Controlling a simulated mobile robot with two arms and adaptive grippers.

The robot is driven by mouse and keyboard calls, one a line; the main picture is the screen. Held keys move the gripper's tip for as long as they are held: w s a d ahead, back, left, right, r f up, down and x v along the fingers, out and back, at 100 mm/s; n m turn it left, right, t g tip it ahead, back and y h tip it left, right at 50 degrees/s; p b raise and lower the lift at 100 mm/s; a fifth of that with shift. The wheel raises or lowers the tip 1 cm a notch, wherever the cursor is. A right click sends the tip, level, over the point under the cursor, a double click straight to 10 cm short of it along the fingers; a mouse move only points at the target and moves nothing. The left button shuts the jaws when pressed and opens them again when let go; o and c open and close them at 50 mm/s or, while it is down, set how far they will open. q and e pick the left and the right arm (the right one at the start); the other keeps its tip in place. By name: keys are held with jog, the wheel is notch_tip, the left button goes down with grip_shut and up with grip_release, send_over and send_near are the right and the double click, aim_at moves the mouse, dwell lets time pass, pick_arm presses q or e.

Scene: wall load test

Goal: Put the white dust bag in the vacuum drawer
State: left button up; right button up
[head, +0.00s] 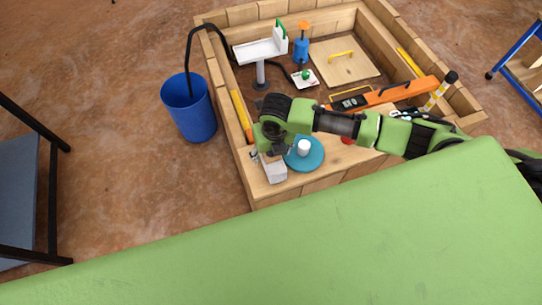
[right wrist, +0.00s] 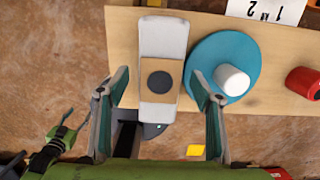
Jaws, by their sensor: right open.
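The white dust bag (right wrist: 174,38) is a pale, rounded block with a brown card and a dark round disc on it. It lies on the wooden ledge in the right wrist view, its near end toward my gripper. In the head view the white dust bag (head: 275,173) shows at the ledge's front left corner, partly behind my gripper. My right gripper (right wrist: 160,102) is open and empty, its fingers to either side of the bag's near end and apart from it. A dark and green shape at the lower left of the wrist view may be my left gripper. I cannot identify the vacuum drawer.
A turquoise disc (right wrist: 206,58) with a white cylinder (right wrist: 232,80) stands right of the bag. A red can (right wrist: 303,82) is farther right. An orange bar (head: 415,91) and a white-topped stand (head: 258,52) are behind. A blue bucket (head: 188,108) stands on the floor at left.

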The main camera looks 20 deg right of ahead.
jog(key=shift+w+f, duration=0.1)
jog(key=shift+f, duration=1.05)
jog(key=c, duration=1.2)
jog(key=shift+r, duration=0.1)
